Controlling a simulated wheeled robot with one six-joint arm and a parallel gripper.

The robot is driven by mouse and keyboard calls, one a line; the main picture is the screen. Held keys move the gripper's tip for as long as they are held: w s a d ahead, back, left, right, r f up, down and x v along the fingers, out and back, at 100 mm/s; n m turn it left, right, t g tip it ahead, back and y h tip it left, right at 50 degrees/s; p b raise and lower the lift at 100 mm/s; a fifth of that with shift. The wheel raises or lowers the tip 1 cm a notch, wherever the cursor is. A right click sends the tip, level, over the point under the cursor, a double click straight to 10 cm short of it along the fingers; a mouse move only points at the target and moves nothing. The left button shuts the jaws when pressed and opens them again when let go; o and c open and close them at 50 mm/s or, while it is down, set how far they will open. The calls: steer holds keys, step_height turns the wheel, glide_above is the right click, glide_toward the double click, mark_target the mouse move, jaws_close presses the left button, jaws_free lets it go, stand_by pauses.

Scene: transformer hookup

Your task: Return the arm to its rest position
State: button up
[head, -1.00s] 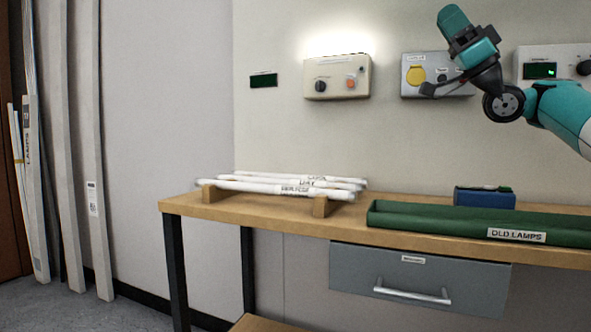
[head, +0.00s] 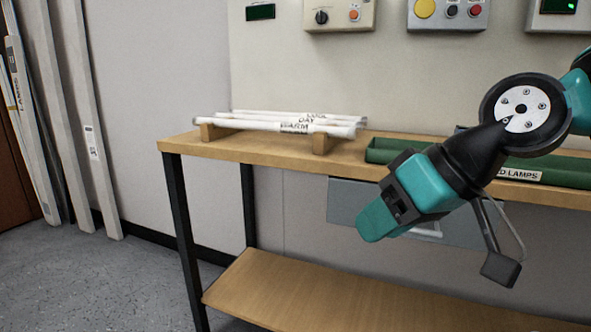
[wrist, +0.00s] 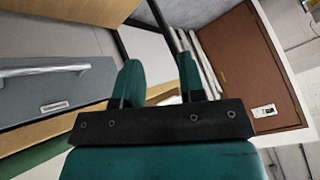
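My gripper (head: 376,222) is teal and hangs at the end of my bent arm in the head view, pointing down and to the left. It is in front of the bench and overlaps the grey drawer (head: 342,204) in the picture. In the wrist view my gripper (wrist: 159,82) shows two teal fingers standing apart, with nothing seen between them. Part of my arm is cut off at the right edge of the head view.
White lamp tubes (head: 270,124) lie on wooden rests on the bench (head: 190,145). A green old-lamps tray (head: 380,152) sits to the right, partly behind my arm. Control boxes (head: 338,14) hang on the wall. The lower shelf (head: 300,290) is bare.

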steer(key=s+d+f+g+h+p, duration=0.1)
steer(key=s+d+f+g+h, duration=0.15)
steer(key=s, duration=0.45)
steer(key=s+d+f+g+h+p, duration=0.1)
steer(key=s+d+f, duration=0.1)
steer(key=s+f, duration=0.3)
step_height(320, 180, up, 38)
steer(key=p, duration=3.6)
steer(key=shift+s+a+f+y, duration=0.15)
steer(key=shift+s+y, duration=0.2)
